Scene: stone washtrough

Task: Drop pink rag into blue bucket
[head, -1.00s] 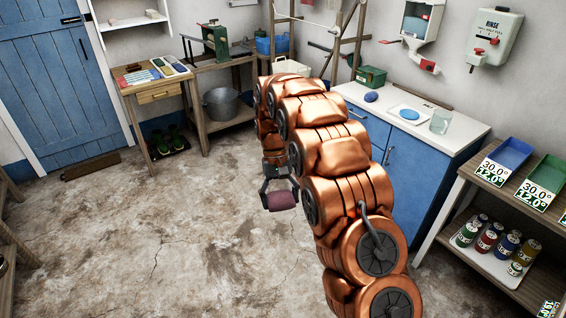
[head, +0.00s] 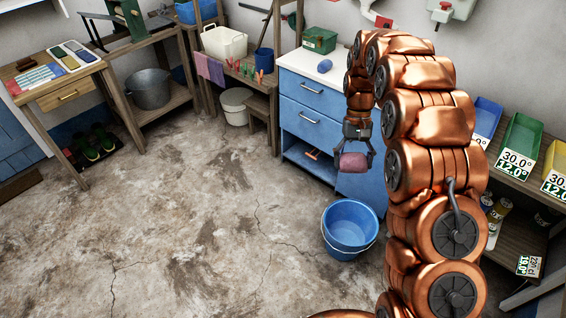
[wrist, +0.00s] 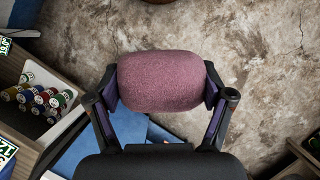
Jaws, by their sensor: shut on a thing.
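My gripper (head: 354,160) is shut on the pink rag (head: 352,161), a rounded mauve-pink bundle. In the wrist view the rag (wrist: 160,81) sits between both fingers (wrist: 163,90). The blue bucket (head: 347,246) stands upright on the floor in the head view, with its open top facing up. My gripper holds the rag in the air, above and a little beyond the bucket in the picture. I cannot tell the exact height. No bucket shows clearly in the wrist view.
A blue cabinet (head: 305,104) with a white top stands behind my gripper. A shelf unit (head: 522,185) with bins is on the right. A rack with a white basin (head: 223,42) and a white bucket (head: 237,107) stand at the back. The floor (head: 200,230) left of the bucket is clear.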

